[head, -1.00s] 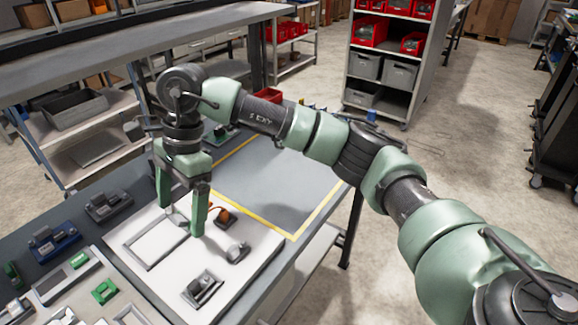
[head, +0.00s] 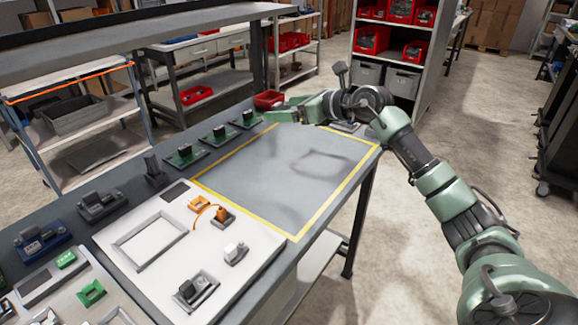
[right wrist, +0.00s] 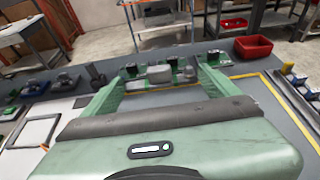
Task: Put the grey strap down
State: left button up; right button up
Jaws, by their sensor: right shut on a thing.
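My right gripper (head: 277,116) is above the far edge of the workbench, beside the yellow-bordered grey area, pointing left. In the right wrist view its two green fingers (right wrist: 158,80) stand apart with a small grey piece (right wrist: 159,74) between them. The gripper is shut on this piece, which I take to be the grey strap; its full shape is not clear. In the head view the arm hides the piece. My left gripper is not in view.
The yellow-bordered grey area (head: 300,180) is clear. Several green boards (head: 218,134) line the bench's back edge, near a red bin (head: 268,99). A white board (head: 240,267) with a grey frame (head: 150,240) and small parts lies at the front left.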

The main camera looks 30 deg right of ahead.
send_over(287, 174)
notch_tip(287, 174, down, 14)
jog(key=shift+r+p, duration=0.15)
jog(key=shift+p, duration=0.2)
jog(key=shift+f, duration=2.4)
jog(key=shift+f, duration=0.1)
jog(key=o, duration=1.1)
jog(key=shift+r, duration=0.2)
jog(key=b+v, duration=0.1)
jog(key=v, duration=0.9)
jog(key=shift+s+d, duration=0.1)
jog(key=shift+s, duration=0.3)
jog(key=shift+s+d+r+b, duration=0.2)
jog(key=shift+s+r+b, duration=0.1)
jog(key=shift+s, duration=0.15)
